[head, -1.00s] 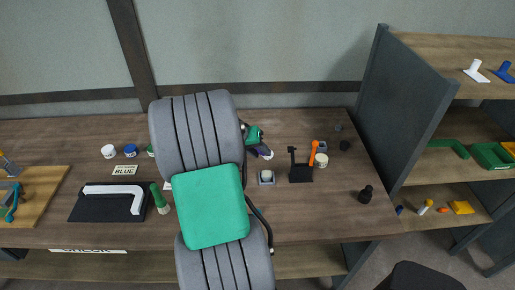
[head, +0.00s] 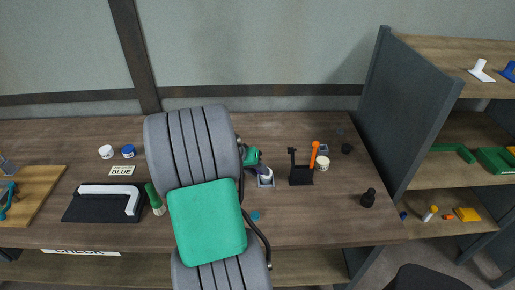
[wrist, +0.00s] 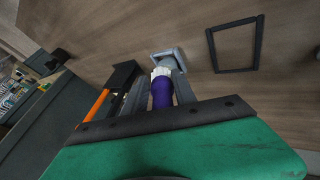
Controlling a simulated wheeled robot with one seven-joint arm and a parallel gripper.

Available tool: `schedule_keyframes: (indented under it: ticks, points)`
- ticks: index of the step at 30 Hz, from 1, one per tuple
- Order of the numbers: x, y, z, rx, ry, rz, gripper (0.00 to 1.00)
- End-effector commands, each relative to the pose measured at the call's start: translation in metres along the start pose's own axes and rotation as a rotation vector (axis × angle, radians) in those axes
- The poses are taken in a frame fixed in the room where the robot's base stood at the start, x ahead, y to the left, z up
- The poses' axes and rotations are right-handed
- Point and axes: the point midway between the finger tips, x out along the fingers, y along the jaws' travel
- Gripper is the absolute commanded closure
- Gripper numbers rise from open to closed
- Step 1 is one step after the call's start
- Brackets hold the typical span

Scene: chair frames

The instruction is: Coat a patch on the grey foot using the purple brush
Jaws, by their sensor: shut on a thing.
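The grey foot (head: 266,184) is a small square block on the bench, just right of my arm. In the wrist view the foot (wrist: 170,53) lies beyond my fingertips. My gripper (wrist: 161,88) is shut on the purple brush (wrist: 161,97), with one finger on each side of the handle. The pale bristles point at the foot and overlap its near side in the wrist view. I cannot tell whether they touch it. In the head view my gripper (head: 261,168) is right at the foot.
A black stand (head: 301,175) with an orange-handled tool (head: 314,153) stands close right of the foot. A black rectangular outline (wrist: 258,43) lies on the bench. Bench front of the stand is clear.

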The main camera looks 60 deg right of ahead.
Motion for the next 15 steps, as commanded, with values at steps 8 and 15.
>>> schedule_keyframes:
  ticks: [8,15]
  points:
    - [-0.0021,0.0035,0.0101,0.006,-0.005,0.004,1.0]
    - [0.0013,0.0054,0.0035,0.01,-0.007,0.005,1.0]
